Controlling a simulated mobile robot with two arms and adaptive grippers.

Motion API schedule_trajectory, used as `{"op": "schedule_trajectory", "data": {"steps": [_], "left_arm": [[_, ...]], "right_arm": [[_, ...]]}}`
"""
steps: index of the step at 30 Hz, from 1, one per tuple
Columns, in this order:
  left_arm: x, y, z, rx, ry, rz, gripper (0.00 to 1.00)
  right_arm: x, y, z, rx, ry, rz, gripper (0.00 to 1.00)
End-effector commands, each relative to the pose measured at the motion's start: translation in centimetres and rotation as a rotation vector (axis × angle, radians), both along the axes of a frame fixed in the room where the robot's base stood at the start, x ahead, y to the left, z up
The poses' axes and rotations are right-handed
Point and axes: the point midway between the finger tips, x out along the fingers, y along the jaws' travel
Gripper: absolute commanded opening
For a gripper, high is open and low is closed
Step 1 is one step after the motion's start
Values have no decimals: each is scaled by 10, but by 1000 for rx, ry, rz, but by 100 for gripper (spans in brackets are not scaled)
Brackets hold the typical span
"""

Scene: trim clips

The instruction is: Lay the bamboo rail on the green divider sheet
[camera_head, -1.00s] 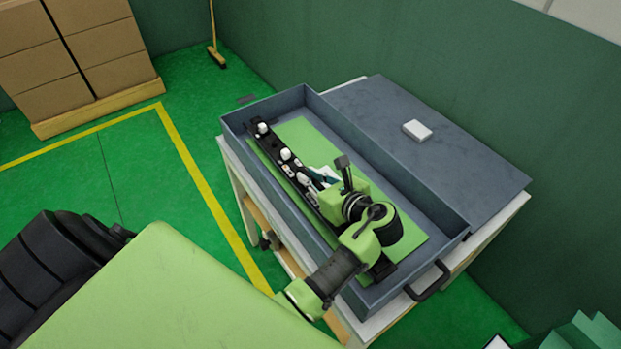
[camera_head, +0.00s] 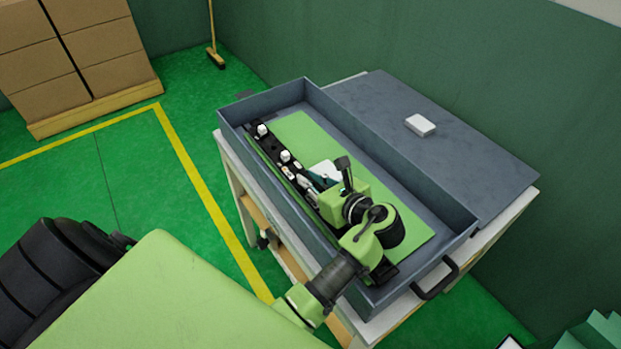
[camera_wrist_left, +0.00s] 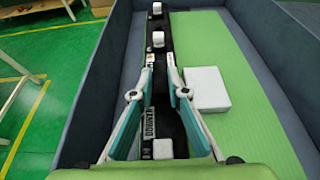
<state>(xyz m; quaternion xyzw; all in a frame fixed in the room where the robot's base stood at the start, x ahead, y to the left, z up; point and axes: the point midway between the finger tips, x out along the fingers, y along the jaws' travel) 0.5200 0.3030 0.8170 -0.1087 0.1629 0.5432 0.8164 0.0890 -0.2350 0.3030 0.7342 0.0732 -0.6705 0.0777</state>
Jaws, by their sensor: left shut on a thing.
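The rail (camera_head: 272,143) is a long black bar, not bamboo-coloured, with several white clips and small labels on top. It lies lengthwise in the grey tray, over the left part of the green divider sheet (camera_head: 385,196). I cannot tell whether its underside touches the sheet. My left gripper (camera_wrist_left: 162,92) is shut on the rail, one teal-lined finger on each side. The rail also shows in the left wrist view (camera_wrist_left: 158,22), running away from me. In the head view the gripper and wrist hide the rail's near half. My right gripper is not in view.
A white block (camera_wrist_left: 205,90) sits on the sheet just right of the fingers. The grey tray (camera_head: 402,165) has raised walls and a black handle (camera_head: 436,279). A grey panel with another white block (camera_head: 420,125) lies to its right. Bare green sheet is free right of the rail.

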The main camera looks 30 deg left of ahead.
Motion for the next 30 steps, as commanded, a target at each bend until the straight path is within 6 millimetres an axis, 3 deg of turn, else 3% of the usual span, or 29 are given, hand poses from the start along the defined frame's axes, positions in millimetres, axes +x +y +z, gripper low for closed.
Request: {"op": "schedule_trajectory", "data": {"steps": [15, 16, 18, 30], "left_arm": [[0, 0, -10, 2, -1, 0, 0], [0, 0, -10, 2, -1, 0, 17], [0, 0, -10, 2, -1, 0, 34], [0, 0, -11, 0, 2, 1, 34]], "right_arm": [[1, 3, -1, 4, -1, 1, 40], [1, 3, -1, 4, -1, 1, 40], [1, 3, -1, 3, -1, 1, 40], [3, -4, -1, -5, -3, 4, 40]]}}
